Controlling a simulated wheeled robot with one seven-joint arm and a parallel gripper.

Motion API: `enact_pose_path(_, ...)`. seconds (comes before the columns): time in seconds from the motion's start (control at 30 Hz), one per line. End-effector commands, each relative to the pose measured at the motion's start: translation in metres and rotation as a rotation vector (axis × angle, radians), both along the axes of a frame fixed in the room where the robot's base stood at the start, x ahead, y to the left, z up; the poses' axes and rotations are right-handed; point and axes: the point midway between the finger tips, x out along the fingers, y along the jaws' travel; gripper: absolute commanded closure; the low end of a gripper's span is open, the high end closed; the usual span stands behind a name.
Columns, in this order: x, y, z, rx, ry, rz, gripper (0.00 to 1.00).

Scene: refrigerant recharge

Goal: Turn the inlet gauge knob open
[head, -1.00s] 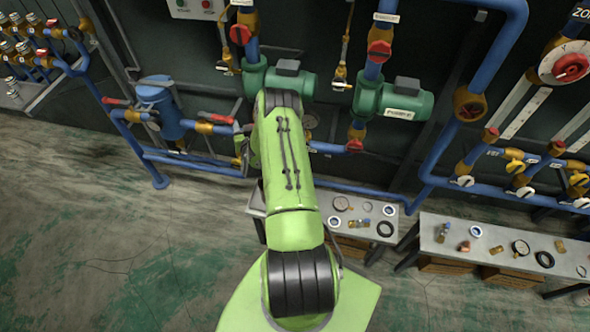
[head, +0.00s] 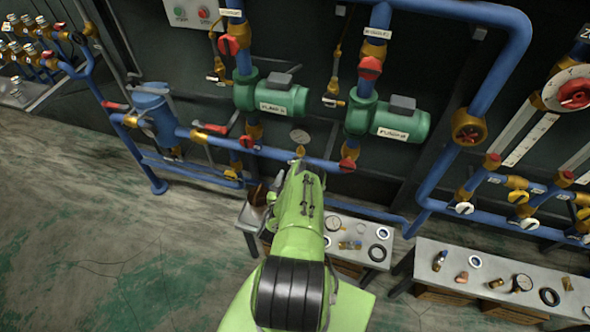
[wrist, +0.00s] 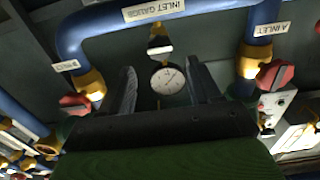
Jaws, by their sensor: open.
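The blue pipe labelled INLET GAUGE (wrist: 145,11) runs across the top of the wrist view, its label upside down. Below the label, a brass fitting with a pale knob (wrist: 160,44) joins the pipe to a round white dial gauge (wrist: 168,80). My gripper (wrist: 162,72) is open, one dark finger on each side of the gauge in the picture. Nothing is held, and I cannot tell the depth between fingertips and knob. In the head view the gauge (head: 300,136) shows just above my green arm; my gripper is mostly hidden there.
Red valve knobs flank the gauge at left (wrist: 75,104) and right (wrist: 275,75) in the wrist view. Green pumps (head: 270,97) stand above in the head view. Benches (head: 425,262) with loose parts are below. The floor at left is clear.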

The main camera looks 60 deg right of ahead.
Motion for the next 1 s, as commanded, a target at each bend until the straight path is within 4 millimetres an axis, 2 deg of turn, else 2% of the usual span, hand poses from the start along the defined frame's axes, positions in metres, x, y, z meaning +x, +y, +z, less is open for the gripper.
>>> enact_pose_path(0.03,0.001,-0.002,-0.006,-0.002,-0.001,0.000,0.37)
enact_pose_path(0.9,0.001,-0.015,-0.006,0.000,0.002,0.003,0.37)
enact_pose_path(1.0,0.003,-0.027,-0.005,-0.002,0.001,-0.001,0.37)
